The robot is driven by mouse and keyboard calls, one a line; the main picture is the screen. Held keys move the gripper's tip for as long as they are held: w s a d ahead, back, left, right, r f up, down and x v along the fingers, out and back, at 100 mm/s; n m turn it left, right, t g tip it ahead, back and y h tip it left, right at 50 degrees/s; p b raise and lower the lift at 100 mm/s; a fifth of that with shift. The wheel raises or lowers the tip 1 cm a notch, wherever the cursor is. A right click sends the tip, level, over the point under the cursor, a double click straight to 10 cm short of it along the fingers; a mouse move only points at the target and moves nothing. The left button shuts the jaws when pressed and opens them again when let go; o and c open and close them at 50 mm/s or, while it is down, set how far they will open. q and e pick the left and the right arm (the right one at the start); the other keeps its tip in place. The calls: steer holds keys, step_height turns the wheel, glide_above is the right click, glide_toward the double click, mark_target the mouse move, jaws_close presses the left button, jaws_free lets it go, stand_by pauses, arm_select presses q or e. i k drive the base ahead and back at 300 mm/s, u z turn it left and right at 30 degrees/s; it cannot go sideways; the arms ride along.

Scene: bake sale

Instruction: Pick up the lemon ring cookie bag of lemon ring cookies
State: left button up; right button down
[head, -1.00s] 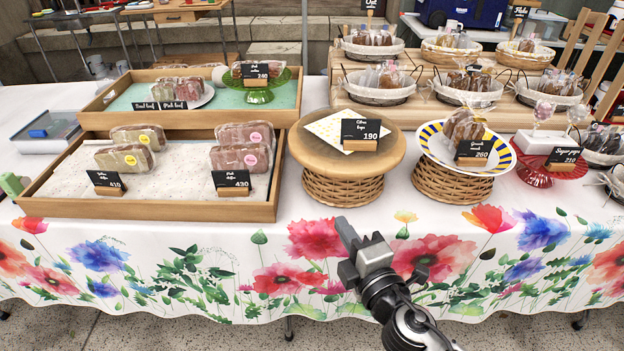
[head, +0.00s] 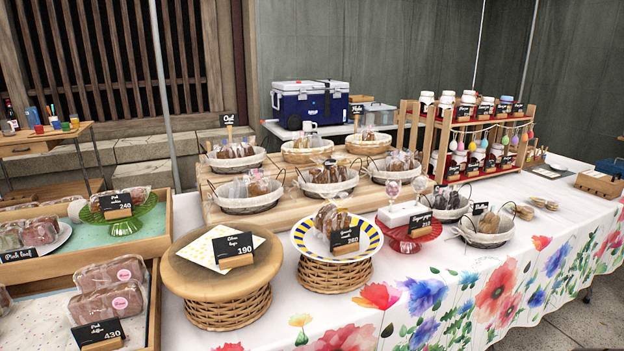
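Bagged cookies sit in white-lined wire baskets on the stepped wooden riser (head: 208,213). They include a front left bag (head: 251,187), a front middle bag (head: 330,173) and a back left bag (head: 236,151). More bagged baked goods stand in a small basket (head: 484,238) at the right. I cannot tell which bag holds lemon ring cookies; the bags and several labels are too small to read. Neither of my grippers is in view.
A round wicker stand (head: 228,307) holds a napkin and a 190 sign. A yellow-and-blue-rimmed plate (head: 298,240) holds a bag behind a 260 sign. A red stand (head: 408,243) and a jar rack (head: 438,132) are at right. The tablecloth's right front is mostly clear.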

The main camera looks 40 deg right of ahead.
mark_target(547, 204)
steer(key=z, duration=2.75)
steer(key=k, duration=0.25)
steer(key=z, duration=0.95)
steer(key=k, duration=1)
steer(key=z, duration=0.55)
steer(key=i, duration=2.45)
steer(key=u, duration=0.65)
steer(key=i, duration=2.5)
steer(key=u, duration=2.05)
steer(key=i, duration=1.15)
steer(key=u, duration=1.25)
